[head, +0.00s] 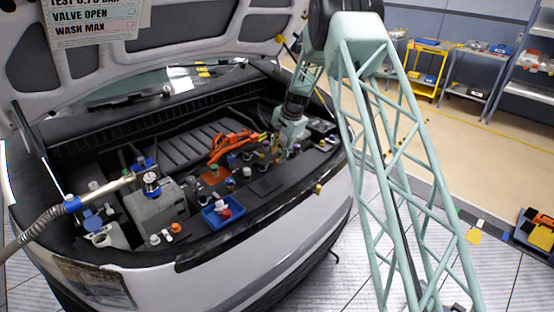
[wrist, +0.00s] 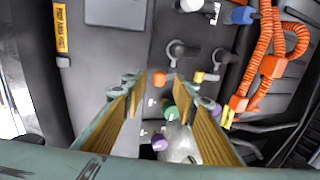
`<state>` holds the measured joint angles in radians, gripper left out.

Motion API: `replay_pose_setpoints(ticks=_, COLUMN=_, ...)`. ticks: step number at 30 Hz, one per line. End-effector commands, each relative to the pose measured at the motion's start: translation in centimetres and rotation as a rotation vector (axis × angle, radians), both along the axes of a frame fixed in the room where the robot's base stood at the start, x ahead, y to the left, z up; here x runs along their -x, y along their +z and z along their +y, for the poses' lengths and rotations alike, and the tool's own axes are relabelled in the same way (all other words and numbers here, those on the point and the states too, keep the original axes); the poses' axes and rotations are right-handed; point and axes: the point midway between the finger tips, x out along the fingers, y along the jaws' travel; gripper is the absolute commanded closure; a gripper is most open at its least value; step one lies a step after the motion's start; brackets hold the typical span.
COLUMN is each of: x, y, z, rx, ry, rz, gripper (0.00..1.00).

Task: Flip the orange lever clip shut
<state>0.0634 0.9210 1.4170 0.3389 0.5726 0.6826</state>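My gripper (head: 283,152) is low over the right part of the engine bay. In the wrist view its two yellow-padded fingers (wrist: 160,92) are apart, with nothing held between them. A small orange piece (wrist: 158,78) at the end of a dark lever-like part lies just beyond the fingertips, nearer the left one; it may be the orange lever clip. A similar dark part with a yellow end (wrist: 198,76) is to its right. I cannot tell whether the clip is up or down. Green (wrist: 171,112) and purple (wrist: 159,142) caps show between the fingers.
Thick orange cables (head: 232,143) with orange connectors (wrist: 272,66) run beside the gripper. A blue tray (head: 222,212) and a grey reservoir (head: 157,205) stand to the left. A flat dark cover (wrist: 115,12) is clear. The raised hood (head: 200,40) hangs above.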

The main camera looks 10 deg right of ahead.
Motion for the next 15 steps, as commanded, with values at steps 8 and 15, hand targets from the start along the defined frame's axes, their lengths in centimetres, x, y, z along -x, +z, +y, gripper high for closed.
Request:
replay_pose_setpoints(ticks=8, x=-0.6, y=-2.3, z=0.4, rx=0.0, ry=0.0, rz=0.0, gripper=0.73)
replay_pose_setpoints(ticks=15, x=-0.8, y=-2.9, z=0.5, rx=-0.001, ry=0.0, rz=-0.001, gripper=0.73)
